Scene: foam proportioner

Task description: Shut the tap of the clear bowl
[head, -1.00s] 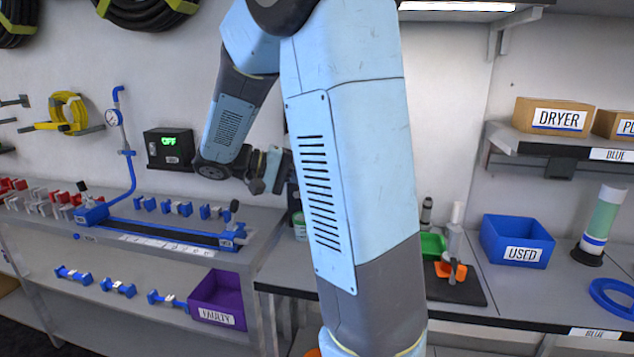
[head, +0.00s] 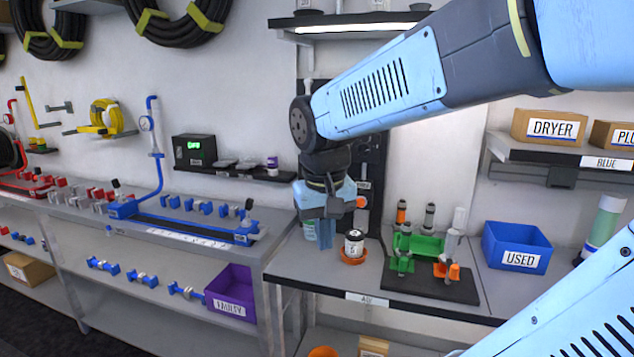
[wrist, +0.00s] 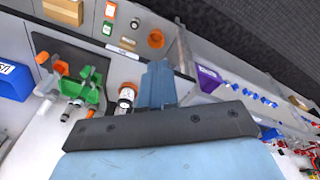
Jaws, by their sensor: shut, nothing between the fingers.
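A black mat (head: 440,288) bears green and orange holders and pale cylinders. The blue USED bin (head: 516,244) stands right. Bare bench lies before the jar.

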